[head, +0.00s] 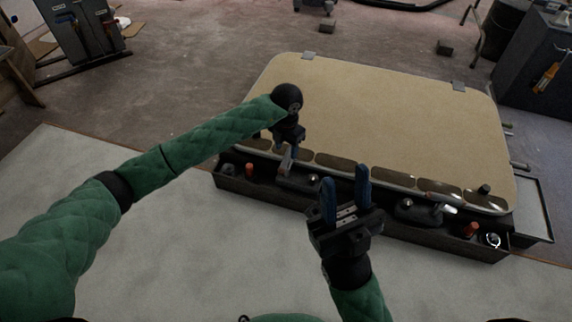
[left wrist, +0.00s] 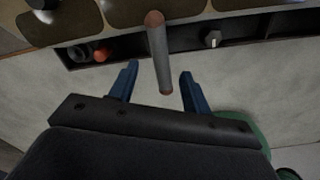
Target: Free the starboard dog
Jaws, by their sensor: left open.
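Two dogs sit along the hatch's near edge. The left dog (head: 286,163) has a grey lever standing up, and the right dog (head: 438,207) has its lever by the hatch edge. I cannot tell which is starboard. My left gripper (head: 288,149) is over the left dog, open. In the left wrist view the lever (left wrist: 160,58), grey with reddish ends, shows between the spread blue fingers of my left gripper (left wrist: 159,88); no contact is visible. My right gripper (head: 345,188) is open and empty in front of the tray, its fingers apart.
The tan hatch panel (head: 385,112) has dark pads along its near edge. A dark trough (head: 372,210) runs before it, holding knobs and orange caps (head: 471,229). Grey cabinets (head: 530,70) stand at the back right. The pale floor (head: 170,240) in front is clear.

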